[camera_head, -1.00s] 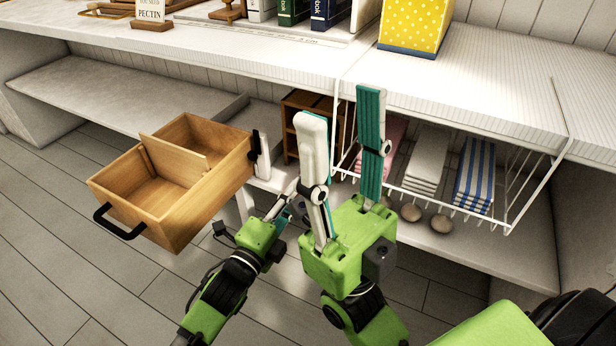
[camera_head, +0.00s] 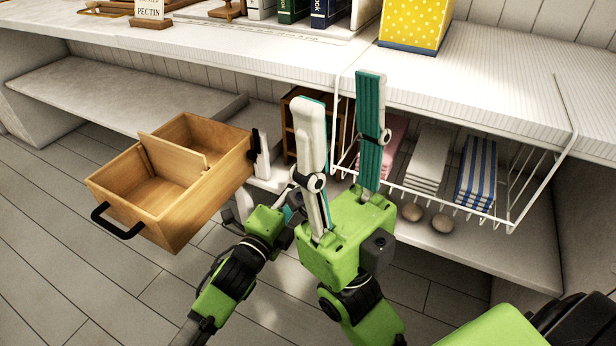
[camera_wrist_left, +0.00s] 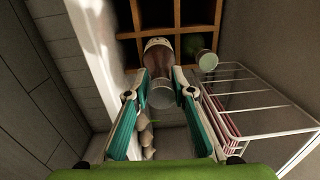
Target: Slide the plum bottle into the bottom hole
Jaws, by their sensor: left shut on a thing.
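The plum bottle (camera_wrist_left: 159,58), dark brownish with a pale base toward the camera, is between the fingertips of my left gripper (camera_wrist_left: 160,76) in the left wrist view. The fingers are shut on it. Its far end overlaps the wooden rack (camera_wrist_left: 167,24) with square holes; I cannot tell whether it has entered one. The rack shows in the head view (camera_head: 300,115), partly behind my right gripper (camera_head: 341,86). That gripper stands upright, open and empty. My left gripper's fingertips are mostly hidden in the head view.
Another bottle (camera_wrist_left: 208,61), greenish with a pale end, sits in the rack on the right. A wire basket (camera_head: 520,190) with folded towels hangs to the right of the rack. A wooden drawer box (camera_head: 165,190) stands at left. Round brown items (camera_head: 440,222) lie on the lower shelf.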

